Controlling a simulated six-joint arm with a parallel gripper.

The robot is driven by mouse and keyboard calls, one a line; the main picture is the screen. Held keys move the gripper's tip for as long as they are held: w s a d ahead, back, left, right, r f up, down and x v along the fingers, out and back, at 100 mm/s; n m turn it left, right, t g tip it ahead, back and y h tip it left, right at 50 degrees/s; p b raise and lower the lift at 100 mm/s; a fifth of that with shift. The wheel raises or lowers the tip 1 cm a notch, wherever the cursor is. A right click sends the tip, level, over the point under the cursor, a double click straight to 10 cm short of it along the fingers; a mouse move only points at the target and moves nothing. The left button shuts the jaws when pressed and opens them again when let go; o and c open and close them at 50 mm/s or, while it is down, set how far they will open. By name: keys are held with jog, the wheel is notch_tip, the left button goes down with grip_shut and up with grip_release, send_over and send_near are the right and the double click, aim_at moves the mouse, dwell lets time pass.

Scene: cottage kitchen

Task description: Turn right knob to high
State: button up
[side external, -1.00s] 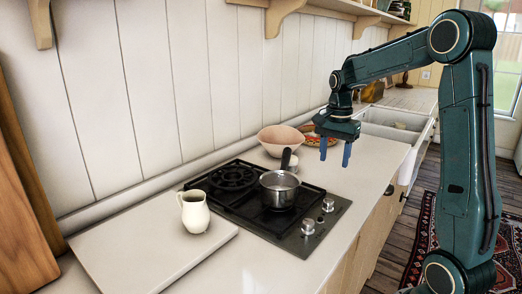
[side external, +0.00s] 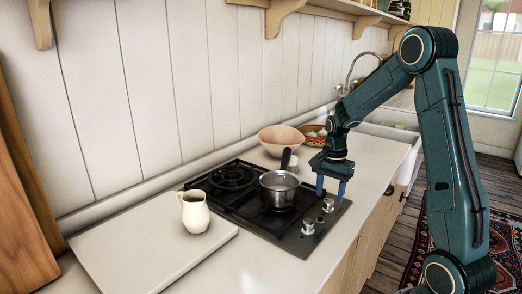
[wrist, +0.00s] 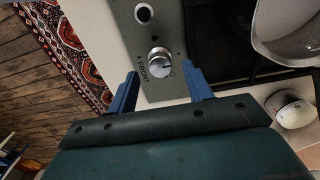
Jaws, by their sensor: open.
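The dark stove (side external: 255,205) has two silver knobs on its front strip, a nearer one (side external: 308,227) and a farther one (side external: 328,205), the right one seen from the stove's front. My gripper (side external: 330,190) points down above the farther knob, its blue fingers apart and empty. In the wrist view, a silver knob (wrist: 159,58) lies just ahead between the open fingers, with "FRONT" printed beside it. Contact is not visible. The knob's exact setting is too small to tell.
A saucepan (side external: 278,189) stands on the stove beside my gripper, its dark handle pointing up and back. A small white pot (wrist: 292,110) is close to the right finger. A pink bowl (side external: 281,139) and patterned bowl stand behind. A cream jug (side external: 193,212) sits at left.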

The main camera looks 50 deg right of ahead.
jog(key=shift+f, duration=1.05)
jog(key=c, duration=1)
jog(key=shift+o, duration=0.2)
